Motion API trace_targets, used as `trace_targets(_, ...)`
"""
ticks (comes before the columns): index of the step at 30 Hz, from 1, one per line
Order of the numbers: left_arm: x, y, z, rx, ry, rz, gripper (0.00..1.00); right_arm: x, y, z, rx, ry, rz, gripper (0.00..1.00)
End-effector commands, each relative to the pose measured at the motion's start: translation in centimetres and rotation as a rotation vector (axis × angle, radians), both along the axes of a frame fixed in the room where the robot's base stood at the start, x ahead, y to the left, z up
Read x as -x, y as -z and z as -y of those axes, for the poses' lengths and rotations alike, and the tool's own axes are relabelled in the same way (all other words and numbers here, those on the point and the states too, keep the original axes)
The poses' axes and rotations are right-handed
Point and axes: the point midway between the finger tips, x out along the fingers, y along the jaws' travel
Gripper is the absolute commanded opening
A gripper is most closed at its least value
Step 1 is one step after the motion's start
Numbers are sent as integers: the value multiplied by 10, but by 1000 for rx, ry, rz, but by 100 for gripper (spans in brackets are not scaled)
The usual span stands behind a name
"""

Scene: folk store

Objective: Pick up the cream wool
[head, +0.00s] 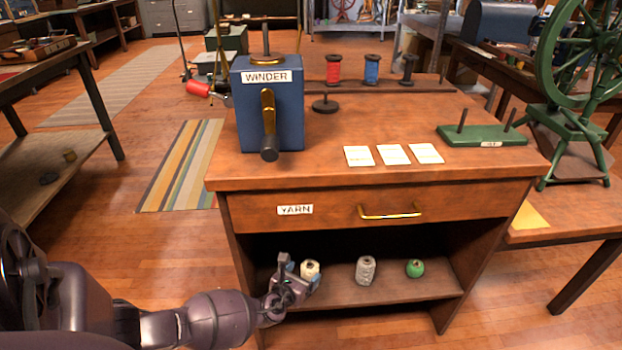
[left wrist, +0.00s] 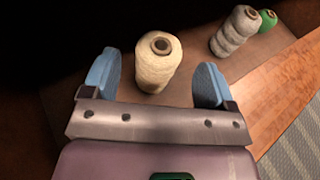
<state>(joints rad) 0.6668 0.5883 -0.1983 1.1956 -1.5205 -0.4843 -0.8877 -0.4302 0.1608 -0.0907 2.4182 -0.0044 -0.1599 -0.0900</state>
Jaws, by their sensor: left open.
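The cream wool (head: 310,269) is a wound cone standing upright on the low open shelf (head: 400,294) of the wooden cabinet, at its left. It also shows in the left wrist view (left wrist: 157,66), with a dark hole in its top. My left gripper (head: 298,277) is open at the shelf front, by the wool. In the left wrist view its two blue fingertips (left wrist: 155,82) stand either side of the wool's near part, with gaps on both sides. In the head view the gripper hides part of the wool's left side. My right gripper is not in view.
A grey wool cone (head: 366,270) and a green ball (head: 415,268) stand to the right on the same shelf. Above are the drawer with a brass handle (head: 389,213) and the tabletop with a blue winder (head: 268,110). The shelf between the wools is clear.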

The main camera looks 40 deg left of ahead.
Motion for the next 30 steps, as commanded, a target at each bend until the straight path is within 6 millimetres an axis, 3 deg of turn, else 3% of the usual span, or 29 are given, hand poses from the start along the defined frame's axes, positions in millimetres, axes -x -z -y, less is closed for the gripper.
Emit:
trace_targets(9, -36, 13, -11, 0, -1, -4, 80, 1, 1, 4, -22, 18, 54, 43)
trace_targets(20, -43, 10, -12, 1, 0, 1, 78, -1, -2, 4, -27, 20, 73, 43)
trace_targets(30, -43, 11, -12, 1, 0, 0, 26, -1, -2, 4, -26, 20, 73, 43)
